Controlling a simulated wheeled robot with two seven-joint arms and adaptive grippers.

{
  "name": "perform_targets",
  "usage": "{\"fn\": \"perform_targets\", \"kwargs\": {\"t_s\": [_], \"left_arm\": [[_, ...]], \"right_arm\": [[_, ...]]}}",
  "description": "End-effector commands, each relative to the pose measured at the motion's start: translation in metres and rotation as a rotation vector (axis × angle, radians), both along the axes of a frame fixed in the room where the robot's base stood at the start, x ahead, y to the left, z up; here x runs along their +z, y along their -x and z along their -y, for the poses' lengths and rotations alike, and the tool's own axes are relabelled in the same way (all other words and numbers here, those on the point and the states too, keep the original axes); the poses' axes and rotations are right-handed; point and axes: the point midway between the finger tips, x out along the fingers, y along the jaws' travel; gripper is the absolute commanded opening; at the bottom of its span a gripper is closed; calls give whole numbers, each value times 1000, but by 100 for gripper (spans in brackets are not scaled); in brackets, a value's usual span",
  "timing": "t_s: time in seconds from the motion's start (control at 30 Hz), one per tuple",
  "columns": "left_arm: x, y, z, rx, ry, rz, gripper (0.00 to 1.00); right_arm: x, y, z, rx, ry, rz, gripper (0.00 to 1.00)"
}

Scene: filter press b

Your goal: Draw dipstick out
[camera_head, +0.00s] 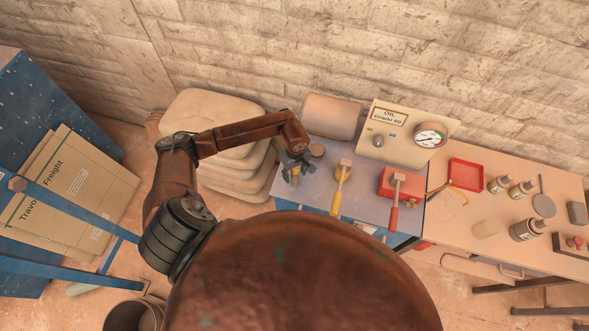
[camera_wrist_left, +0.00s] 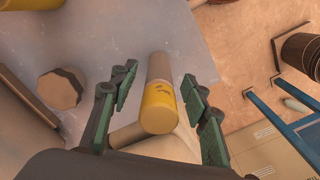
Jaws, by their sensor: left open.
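The dipstick appears to be the upright cylinder with a yellow top (camera_wrist_left: 158,108) and a paler brown shaft below it. In the left wrist view it stands between the two green fingers of my left gripper (camera_wrist_left: 158,78), with gaps on both sides. In the head view my left gripper (camera_head: 297,170) is over the left end of the blue-grey machine top (camera_head: 318,187), and a bit of the yellow handle (camera_head: 295,181) shows below the fingers. The gripper is open and points down around the handle. The lower end of the dipstick is hidden. My right gripper is not in view.
Close by are a brown faceted cap (camera_head: 317,151), a yellow-handled lever (camera_head: 339,190) and a red-handled lever (camera_head: 394,205). Behind stand a beige cylinder (camera_head: 332,116) and a gauge panel (camera_head: 398,135). Stacked sacks (camera_head: 235,165) lie left; a bench (camera_head: 470,205) with bottles is right.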

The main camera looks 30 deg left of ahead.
Motion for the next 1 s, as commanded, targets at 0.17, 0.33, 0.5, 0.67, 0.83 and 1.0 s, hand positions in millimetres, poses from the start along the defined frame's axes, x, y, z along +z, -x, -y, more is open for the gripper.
{"fn": "perform_targets", "kwargs": {"t_s": [0.17,0.33,0.5,0.67,0.83,1.0], "left_arm": [[-1,0,0,0,1,1,43],[-1,0,0,0,1,1,37],[-1,0,0,0,1,1,25],[-1,0,0,0,1,1,14],[-1,0,0,0,0,0,2],[-1,0,0,0,0,0,31]], "right_arm": [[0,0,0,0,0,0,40],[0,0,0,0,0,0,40],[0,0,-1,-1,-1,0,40],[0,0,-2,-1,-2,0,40],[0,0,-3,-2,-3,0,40],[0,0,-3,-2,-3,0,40]]}}
